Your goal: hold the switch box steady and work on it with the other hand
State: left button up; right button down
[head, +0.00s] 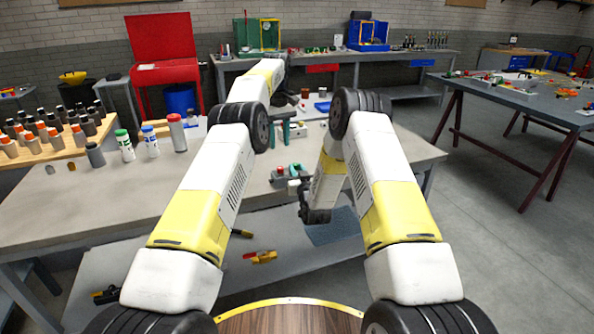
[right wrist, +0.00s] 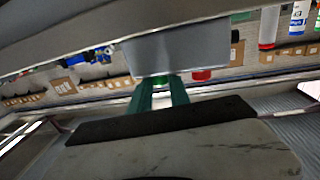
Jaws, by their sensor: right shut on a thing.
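The switch box (head: 279,183) is small and grey, with a red part on top, on the workbench in the head view. In the right wrist view the grey box (right wrist: 190,50) appears upside down with a green button (right wrist: 160,80) and a red button (right wrist: 201,76). My right gripper (head: 297,185) is beside the box; its teal fingers (right wrist: 158,92) close around the green button. My left gripper (head: 282,138) is farther back over the bench, apart from the box. Its teal fingers point down with a gap between them. Its fingertips are small and partly unclear.
Several bottles (head: 151,141) stand on the left of the workbench (head: 130,195). A wooden rack (head: 45,150) of bottles is farther left. A yellow-red tool (head: 262,257) lies on the lower shelf.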

dwell(0.5)
dwell(0.3)
dwell(2.3)
pick_arm(q)
jog(key=shift+o, duration=1)
jog(key=m+t+h, duration=0.2)
jog(key=m+h, duration=0.2)
jog(key=m, duration=1.2)
send_near(280, 168)
jog(key=shift+t, duration=0.3)
jog(key=x, duration=0.8)
jog(key=shift+s+f, duration=0.1)
jog(key=shift+f, duration=0.05)
